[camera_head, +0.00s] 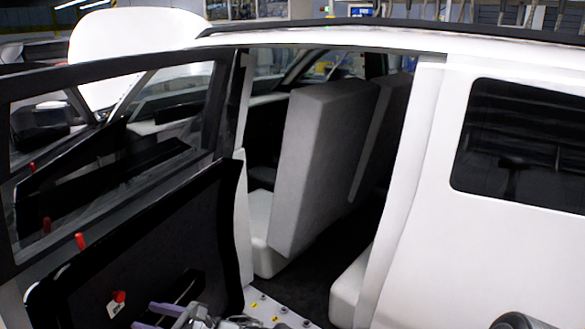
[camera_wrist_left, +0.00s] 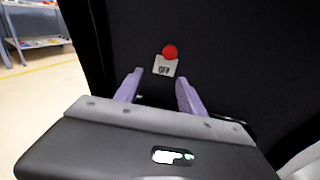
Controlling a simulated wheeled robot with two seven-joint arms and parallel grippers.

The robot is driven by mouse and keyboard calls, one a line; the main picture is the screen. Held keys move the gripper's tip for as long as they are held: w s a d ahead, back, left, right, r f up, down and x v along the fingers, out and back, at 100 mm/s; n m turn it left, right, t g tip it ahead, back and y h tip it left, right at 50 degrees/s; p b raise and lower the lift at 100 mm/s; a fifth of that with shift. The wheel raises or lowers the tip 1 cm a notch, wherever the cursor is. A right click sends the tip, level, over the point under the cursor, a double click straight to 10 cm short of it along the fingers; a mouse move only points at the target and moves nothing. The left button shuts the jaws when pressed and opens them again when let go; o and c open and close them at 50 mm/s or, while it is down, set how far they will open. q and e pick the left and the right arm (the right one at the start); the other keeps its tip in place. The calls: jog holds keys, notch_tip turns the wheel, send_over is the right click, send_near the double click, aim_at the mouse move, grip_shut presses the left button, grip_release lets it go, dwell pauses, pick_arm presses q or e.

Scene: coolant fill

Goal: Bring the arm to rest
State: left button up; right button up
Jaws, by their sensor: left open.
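My left gripper (camera_head: 146,315) shows at the bottom left of the head view, in front of the inner panel of the open car door (camera_head: 205,235). In the left wrist view its two purple fingers (camera_wrist_left: 157,84) stand apart with nothing between them. They point towards the dark door panel (camera_wrist_left: 235,50). A red knob (camera_wrist_left: 170,52) on a white plate marked OFF (camera_wrist_left: 164,67) sits just beyond the fingertips, apart from them. The knob also shows in the head view (camera_head: 119,296). My right gripper is not seen.
The white car body (camera_head: 480,240) fills the right side. Grey seats (camera_head: 320,150) stand inside the doorway. The raised hood (camera_head: 135,40) is at the back left. In the wrist view, open floor (camera_wrist_left: 35,95) and a shelf (camera_wrist_left: 38,42) lie left.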

pick_arm(q)
jog(key=s+a+f+n+g+h, duration=0.1)
jog(key=s+f+g+h, duration=0.1)
jog(key=s+f, duration=0.35)
jog(key=s+a+f+n+g+h, duration=0.1)
jog(key=s+f+h, duration=0.1)
jog(key=f, duration=0.7)
jog(key=s+d+f+n+g+h, duration=0.2)
jog(key=s+d+f+h, duration=0.1)
jog(key=s+f, duration=0.4)
jog(key=s+d+f+n+g+h, duration=0.1)
jog(key=s+d+f+n+h, duration=0.3)
jog(key=f, duration=0.4)
jog(key=s+d+f+n+g+h, duration=0.1)
jog(key=s+d+f+n+h, duration=0.3)
jog(key=s+d, duration=0.5)
jog(key=w+d+r+n+t+h, duration=0.1)
jog(key=d+n+t+h, duration=0.3)
jog(key=d+n, duration=0.6)
jog(key=d+h, duration=0.2)
jog(key=d, duration=0.2)
jog(key=shift+r, duration=0.25)
